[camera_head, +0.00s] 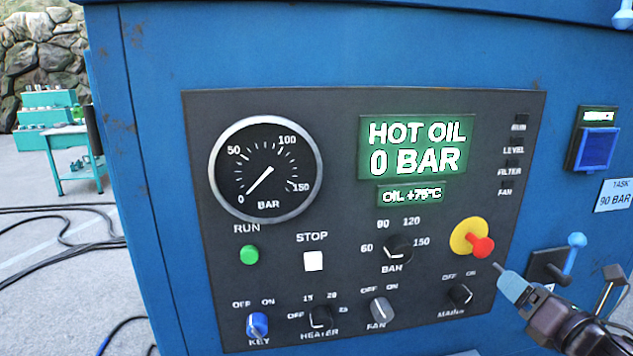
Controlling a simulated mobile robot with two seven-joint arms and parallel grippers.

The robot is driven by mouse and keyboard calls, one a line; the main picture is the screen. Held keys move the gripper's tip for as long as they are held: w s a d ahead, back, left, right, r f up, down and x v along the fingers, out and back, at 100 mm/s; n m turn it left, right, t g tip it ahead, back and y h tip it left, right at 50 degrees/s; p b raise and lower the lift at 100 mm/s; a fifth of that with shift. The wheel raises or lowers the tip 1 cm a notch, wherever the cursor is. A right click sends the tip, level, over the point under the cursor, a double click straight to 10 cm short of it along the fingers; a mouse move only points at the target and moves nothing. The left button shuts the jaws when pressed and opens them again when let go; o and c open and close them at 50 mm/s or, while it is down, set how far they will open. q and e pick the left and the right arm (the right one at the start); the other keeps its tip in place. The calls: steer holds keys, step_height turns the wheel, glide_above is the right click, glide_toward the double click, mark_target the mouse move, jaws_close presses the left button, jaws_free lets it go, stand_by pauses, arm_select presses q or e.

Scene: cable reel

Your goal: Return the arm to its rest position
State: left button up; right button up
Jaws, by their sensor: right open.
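My right gripper (511,284) comes in from the lower right, in front of the panel's right edge. Its fingertip is close to the red emergency button (481,247) on its yellow base, a little below and right of it; I cannot tell whether they touch. The gripper holds nothing that I can see. My left gripper is not in view. The dark control panel (340,220) has a round gauge (264,170) with its needle near 0. The green display (417,146) reads "HOT OIL 0 BAR", and the smaller one (411,194) "OIL +75°C".
A blue-handled lever (573,255) sticks out just right of my gripper. The panel also carries a green RUN button (249,254), a white STOP button (313,261) and a blue key switch (257,325). Black cables (62,225) lie on the ground at left, near a teal bench (72,150).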

steer(key=s+a+f+m+g+h, duration=0.1)
steer(key=s+f+m, duration=0.1)
steer(key=f+m, duration=0.75)
steer(key=s+a+f+m+g, duration=0.1)
steer(key=s+f+m+g, duration=0.15)
steer(key=f+m, duration=0.7)
steer(key=s+a+f+m+g, duration=0.2)
steer(key=s+a+f+m, duration=0.7)
steer(key=f, duration=0.5)
steer(key=s+m, duration=0.2)
steer(key=s, duration=0.1)
steer(key=shift+s+a+g+h, duration=0.35)
steer(key=shift+s+a+h, duration=0.05)
steer(key=shift+c, duration=0.2)
